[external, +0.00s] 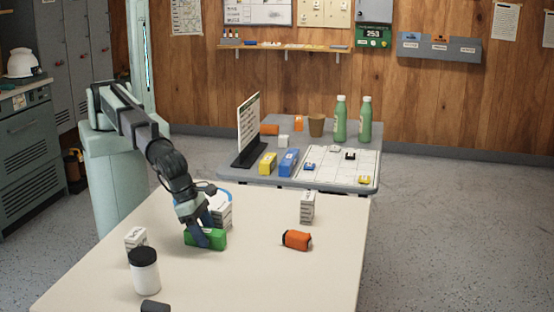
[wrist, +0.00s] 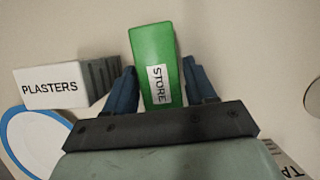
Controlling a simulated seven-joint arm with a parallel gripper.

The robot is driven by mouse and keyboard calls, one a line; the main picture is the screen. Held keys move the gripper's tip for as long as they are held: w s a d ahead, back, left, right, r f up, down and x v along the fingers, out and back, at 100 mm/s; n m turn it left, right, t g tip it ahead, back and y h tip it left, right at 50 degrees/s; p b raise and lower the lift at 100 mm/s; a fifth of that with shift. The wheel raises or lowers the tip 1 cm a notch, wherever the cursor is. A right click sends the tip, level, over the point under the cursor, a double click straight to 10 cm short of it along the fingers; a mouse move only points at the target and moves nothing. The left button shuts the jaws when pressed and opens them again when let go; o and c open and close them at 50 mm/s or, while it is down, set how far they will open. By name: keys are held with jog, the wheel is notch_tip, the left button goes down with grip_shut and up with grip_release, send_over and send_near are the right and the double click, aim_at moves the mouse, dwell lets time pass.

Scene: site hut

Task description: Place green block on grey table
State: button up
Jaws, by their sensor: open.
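The green block (external: 213,239) lies on the near cream table (external: 270,280). In the wrist view the green block (wrist: 153,50) carries a white "STORE" label and sits between the two blue fingers. My gripper (external: 205,238) is open around it, and in the wrist view the fingers of my gripper (wrist: 162,82) stand on either side with small gaps. The grey table (external: 228,172) stands farther back, with many items on it. The block's far end shows past the fingertips.
A white "PLASTERS" box (wrist: 50,86) is close to the left finger in the wrist view. The grey table holds a sign (external: 249,128), blocks, green bottles (external: 340,120) and a white grid (external: 335,172).

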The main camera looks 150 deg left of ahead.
jog(key=shift+f, duration=0.2)
dwell(0.5)
jog(key=c, duration=0.9)
